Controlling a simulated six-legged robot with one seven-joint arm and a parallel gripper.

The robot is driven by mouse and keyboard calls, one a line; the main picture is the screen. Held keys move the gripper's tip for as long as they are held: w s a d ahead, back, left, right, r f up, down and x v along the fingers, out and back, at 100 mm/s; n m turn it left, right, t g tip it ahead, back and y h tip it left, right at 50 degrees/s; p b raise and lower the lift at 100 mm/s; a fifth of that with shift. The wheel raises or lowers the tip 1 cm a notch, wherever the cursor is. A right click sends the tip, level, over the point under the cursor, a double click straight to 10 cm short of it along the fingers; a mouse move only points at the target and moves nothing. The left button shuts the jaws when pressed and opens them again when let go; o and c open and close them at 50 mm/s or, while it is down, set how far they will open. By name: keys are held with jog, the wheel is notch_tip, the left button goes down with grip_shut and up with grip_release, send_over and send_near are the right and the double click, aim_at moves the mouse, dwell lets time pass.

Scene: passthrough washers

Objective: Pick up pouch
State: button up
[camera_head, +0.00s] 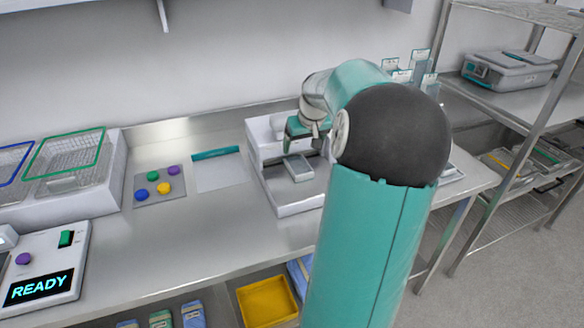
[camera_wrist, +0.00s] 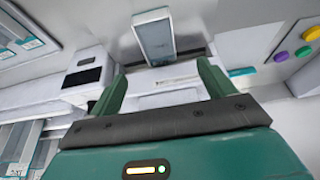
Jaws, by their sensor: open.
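A small grey rectangular piece with a pale border, which looks like the pouch (camera_head: 297,168), lies at the front of a white bench machine (camera_head: 265,135). In the wrist view the pouch (camera_wrist: 153,40) is upper centre, beyond the fingertips, with its near end close to the machine's pale front. My gripper (camera_head: 302,132) is above the machine, just behind the pouch in the head view. In the wrist view my gripper (camera_wrist: 160,80) is open, its two green fingers apart with nothing held between them. My arm hides the machine's right side.
Left of the machine lie a pale sheet with a teal strip (camera_head: 218,173) and a grey plate (camera_head: 148,195) with coloured knobs. Wire baskets (camera_head: 75,160) and a READY display unit (camera_head: 45,270) stand further left. A metal shelf rack (camera_head: 500,70) stands right. Some bare bench lies in front.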

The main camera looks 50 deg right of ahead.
send_over(299, 164)
jog(key=s+a, duration=0.1)
jog(key=s, duration=0.1)
notch_tip(299, 164, down, 5)
jog(key=shift+a+f, duration=0.1)
jog(key=shift+a, duration=0.05)
jog(key=shift+x, duration=2.6)
jog(key=c, duration=1.1)
jog(key=shift+a, duration=0.1)
jog(key=shift+s+a+r, duration=0.15)
jog(key=shift+s+r, duration=0.15)
jog(key=shift+r, duration=0.05)
jog(key=s+a+r, duration=0.2)
jog(key=s, duration=0.1)
jog(key=s+a+r, duration=0.2)
jog(key=s+r, duration=0.1)
jog(key=s, duration=0.1)
jog(key=s+a+r, duration=0.2)
jog(key=s+a, duration=0.1)
jog(key=s, duration=0.1)
jog(key=shift+s+r, duration=0.15)
jog(key=shift+s, duration=0.05)
